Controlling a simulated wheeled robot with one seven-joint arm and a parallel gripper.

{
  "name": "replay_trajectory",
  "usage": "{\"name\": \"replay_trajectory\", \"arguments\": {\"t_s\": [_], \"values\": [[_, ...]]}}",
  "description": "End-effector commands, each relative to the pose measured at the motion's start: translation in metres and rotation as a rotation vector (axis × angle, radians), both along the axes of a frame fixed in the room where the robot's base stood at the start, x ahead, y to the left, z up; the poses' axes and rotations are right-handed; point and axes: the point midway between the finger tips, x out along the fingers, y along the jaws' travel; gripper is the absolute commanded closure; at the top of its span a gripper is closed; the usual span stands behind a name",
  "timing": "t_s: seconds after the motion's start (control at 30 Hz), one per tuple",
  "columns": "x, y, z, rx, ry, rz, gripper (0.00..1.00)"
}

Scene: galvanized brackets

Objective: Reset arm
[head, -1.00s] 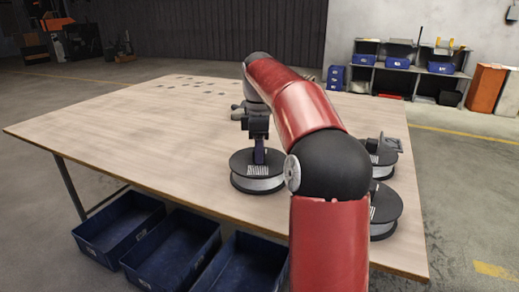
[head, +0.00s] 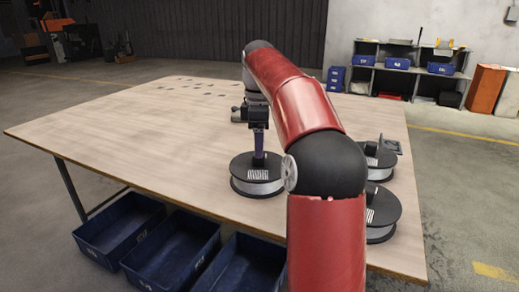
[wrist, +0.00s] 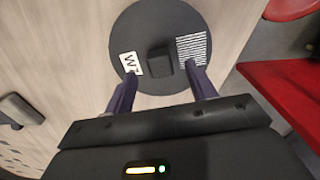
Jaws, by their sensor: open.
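My gripper (head: 258,155) is above a black and white spool (head: 262,187) that lies flat on the table. In the wrist view my gripper (wrist: 162,84) shows its two purple fingers apart, one on each side of the dark block at the spool's centre. The same spool (wrist: 150,88) shows there with a "W" label and a striped label. Nothing is held between the fingers. My red and black arm reaches over the table and hides part of it.
The wooden table (head: 130,135) has clear room at left. Two more spools (head: 382,215) (head: 378,172) stand right of my arm. A grey part (head: 389,147) is near the farther one. Small dark pieces lie at the back. Blue bins (head: 172,248) stand below the front edge.

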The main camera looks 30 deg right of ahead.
Motion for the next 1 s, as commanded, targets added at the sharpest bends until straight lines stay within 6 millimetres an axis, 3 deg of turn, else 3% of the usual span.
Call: {"name": "replay_trajectory", "arguments": {"t_s": [0.03,0.2,0.47,0.57,0.77,1.0], "values": [[0.001,0.0,0.013,0.0,-0.002,0.001,0.44],[0.0,0.0,0.034,0.0,-0.001,0.0,0.44],[-0.001,0.002,0.04,-0.003,-0.001,-0.003,0.44],[-0.007,0.014,0.043,-0.018,-0.013,-0.027,0.44],[-0.048,0.07,0.046,-0.073,-0.103,-0.201,0.44],[-0.131,0.122,0.017,-0.048,-0.269,-0.508,0.44]]}}
